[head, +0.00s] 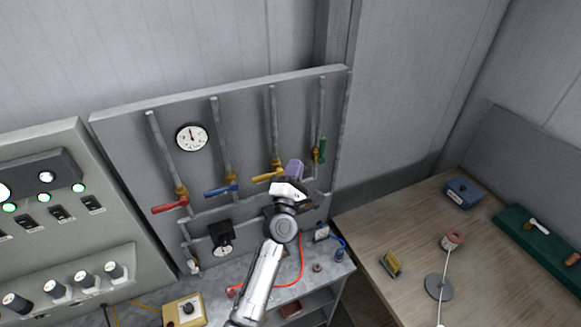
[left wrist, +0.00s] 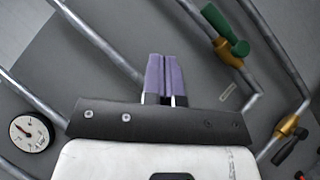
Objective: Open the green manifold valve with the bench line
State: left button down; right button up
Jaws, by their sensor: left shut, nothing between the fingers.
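In the left wrist view the green handle (left wrist: 226,30) is at the upper right. My left gripper (head: 294,168) is in front of the panel, left of and slightly below the green handle. Its purple fingers (left wrist: 164,78) are shut with nothing between them, apart from the handle in the left wrist view. My right gripper is not in view.
Red (head: 170,206), blue (head: 220,190) and yellow (head: 267,176) handles lie crosswise on the pipes to the left. A round gauge (head: 192,137) is on the panel. A red hose (head: 300,262) lies on the bench below. A wooden table (head: 400,240) stands at right.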

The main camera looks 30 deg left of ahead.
pick_arm(q)
jog(key=shift+s+d+p, duration=0.2)
jog(key=shift+s+p, duration=0.3)
jog(key=shift+s, duration=1.1)
jog(key=s+d+f+m+g+h, duration=0.15)
jog(key=d+m+g+h, duration=0.3)
jog(key=m, duration=0.75)
jog(key=s+d+f+m+g+h, duration=0.1)
jog(key=s+d+m+g+h, duration=0.4)
jog(key=m, duration=0.6)
jog(key=s+a+f+m+g+y, duration=0.1)
jog(key=s+f, duration=0.5)
jog(key=s, duration=0.6)
jog(key=s+a+f+m+g+y, duration=0.2)
jog(key=s+f+g, duration=0.3)
jog(key=s, duration=0.6)
jog(key=s+a+f+m+g+y, duration=0.1)
jog(key=s+a+f+g+y, duration=0.1)
jog(key=s+f, duration=0.7)
jog(key=s+a+g, duration=0.1)
jog(key=s+a, duration=0.1)
jog(key=s, duration=0.1)
jog(key=shift+s+m, duration=0.3)
jog(key=shift+s, duration=0.05)
